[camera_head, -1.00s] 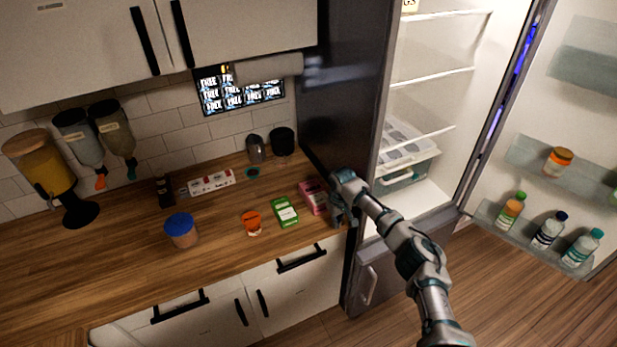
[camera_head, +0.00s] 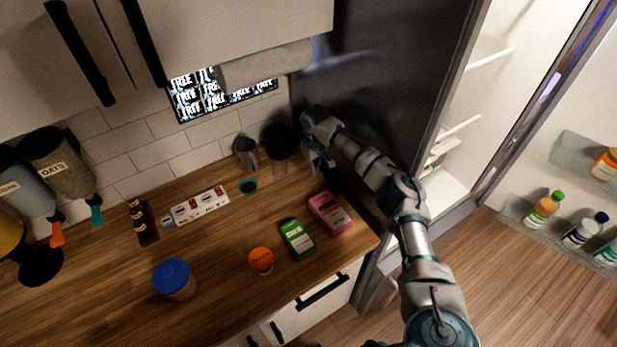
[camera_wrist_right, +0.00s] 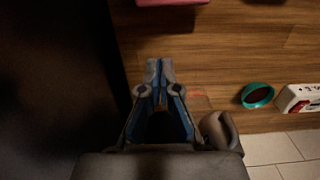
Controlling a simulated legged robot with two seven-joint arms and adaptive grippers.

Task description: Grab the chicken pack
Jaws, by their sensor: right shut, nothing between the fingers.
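A pink pack (camera_head: 330,213) lies on the wooden counter near its right end, left of the dark fridge side. A green pack (camera_head: 297,238) lies just left of it. I cannot read either label, so I cannot tell which is the chicken pack. My right gripper (camera_head: 318,165) is above the counter, behind the pink pack and apart from it. In the right wrist view the gripper (camera_wrist_right: 160,68) is shut and empty, and the pink pack's edge (camera_wrist_right: 172,2) shows at the top. My left gripper is out of view.
An orange-lidded jar (camera_head: 261,261) and a blue-lidded jar (camera_head: 173,279) stand left of the packs. A black canister (camera_head: 280,141), a metal pitcher (camera_head: 245,152) and a small teal bowl (camera_head: 249,187) are at the back. The fridge side (camera_head: 385,90) borders the counter; the fridge is open.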

